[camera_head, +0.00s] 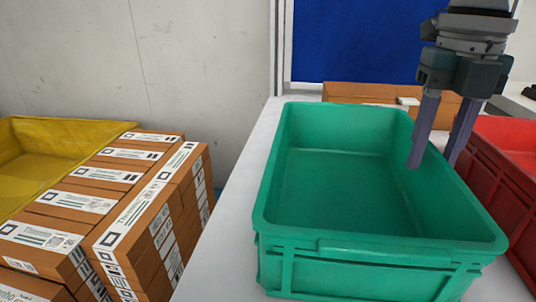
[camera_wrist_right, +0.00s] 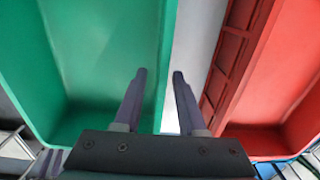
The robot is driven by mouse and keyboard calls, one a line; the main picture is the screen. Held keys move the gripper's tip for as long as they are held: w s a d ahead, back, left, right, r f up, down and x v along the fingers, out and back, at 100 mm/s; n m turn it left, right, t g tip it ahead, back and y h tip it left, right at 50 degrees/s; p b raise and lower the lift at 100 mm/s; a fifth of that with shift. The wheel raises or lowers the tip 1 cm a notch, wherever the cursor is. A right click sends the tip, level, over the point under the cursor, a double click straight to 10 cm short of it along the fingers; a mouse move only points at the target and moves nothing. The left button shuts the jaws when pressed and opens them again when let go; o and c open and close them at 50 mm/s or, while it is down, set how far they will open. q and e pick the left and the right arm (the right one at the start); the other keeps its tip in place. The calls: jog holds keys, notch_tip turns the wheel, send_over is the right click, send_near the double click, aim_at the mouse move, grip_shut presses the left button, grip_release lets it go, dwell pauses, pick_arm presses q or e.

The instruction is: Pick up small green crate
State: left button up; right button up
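The green crate (camera_head: 350,247) stands empty on the white table in the head view, with its long side running away from me. My right gripper (camera_head: 436,163) is open above the crate's right rim, pointing down. One finger overlaps the inside of the crate in the picture and the other is at the outer side. In the right wrist view, the green crate (camera_wrist_right: 100,60) fills the left, and my open right gripper (camera_wrist_right: 160,72) has its fingertips on either side of the crate's edge. Nothing is held between them. My left gripper is not in view.
A red crate (camera_head: 510,155) stands close on the right, with a narrow gap to the green one; it also shows in the right wrist view (camera_wrist_right: 285,60). Stacked brown boxes (camera_head: 130,205) and a yellow crate (camera_head: 50,145) are at left. A brown box (camera_head: 355,92) lies behind.

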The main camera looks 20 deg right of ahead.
jog(key=shift+w+f, duration=0.1)
jog(key=shift+f, duration=1.35)
grip_shut()
jog(key=shift+r, duration=0.1)
